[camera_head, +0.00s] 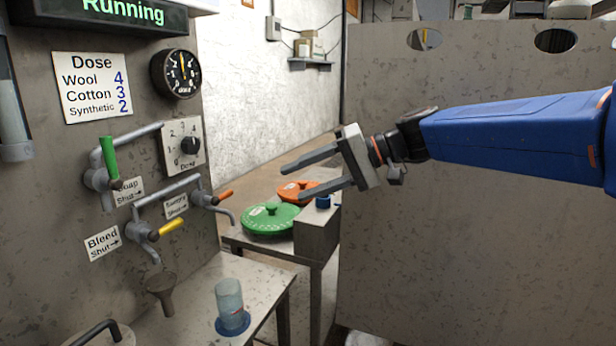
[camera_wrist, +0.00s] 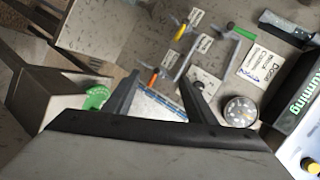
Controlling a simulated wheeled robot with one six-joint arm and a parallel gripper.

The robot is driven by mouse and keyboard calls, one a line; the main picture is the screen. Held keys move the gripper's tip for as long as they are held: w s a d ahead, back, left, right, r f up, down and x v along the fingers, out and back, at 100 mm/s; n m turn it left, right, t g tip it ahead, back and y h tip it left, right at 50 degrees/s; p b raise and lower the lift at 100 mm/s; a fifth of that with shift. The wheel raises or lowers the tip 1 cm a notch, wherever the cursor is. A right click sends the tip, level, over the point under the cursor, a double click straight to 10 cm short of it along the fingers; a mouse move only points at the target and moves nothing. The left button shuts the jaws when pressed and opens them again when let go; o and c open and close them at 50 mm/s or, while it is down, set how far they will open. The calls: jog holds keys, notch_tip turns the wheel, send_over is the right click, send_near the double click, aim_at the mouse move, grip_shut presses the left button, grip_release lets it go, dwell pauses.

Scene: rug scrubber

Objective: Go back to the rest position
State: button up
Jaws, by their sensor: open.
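My gripper (camera_head: 312,171) is open and empty, held up in the air to the right of the machine panel (camera_head: 230,240). Its two fingers point left, toward the panel, and touch nothing. My blue arm reaches in from the right edge in the head view. In the wrist view my gripper (camera_wrist: 158,95) shows both fingers spread apart with nothing between them. The dial gauge (camera_head: 175,74) and dose knob (camera_head: 190,146) are on the panel. The green lever (camera_head: 109,158) stands nearly upright. The yellow (camera_head: 171,228) and orange (camera_head: 224,195) handles slant up to the right.
A glass (camera_head: 229,303) stands on a blue disc on the low front table (camera_head: 262,278). Green (camera_head: 270,219) and orange (camera_head: 297,191) lids lie on the table behind, beside a grey box (camera_head: 316,235). A tall grey partition (camera_head: 450,270) stands behind my arm. The display (camera_head: 105,12) reads "Running".

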jog(key=s+d+f+m+t+h, duration=0.1)
jog(key=s+d+f+h, duration=0.5)
jog(key=s+d+f, duration=0.5)
jog(key=s+d+f+m+t+h, duration=0.1)
jog(key=s+d+f+t+h, duration=0.1)
jog(key=s+d+f+h, duration=0.5)
jog(key=s+d+f, duration=0.2)
jog(key=d+f, duration=0.2)
jog(key=d, duration=0.2)
jog(key=s+d+f, duration=0.3)
jog(key=d, duration=0.3)
jog(key=shift+s+d+f, duration=0.25)
jog(key=shift+d+f, duration=0.15)
dwell(0.5)
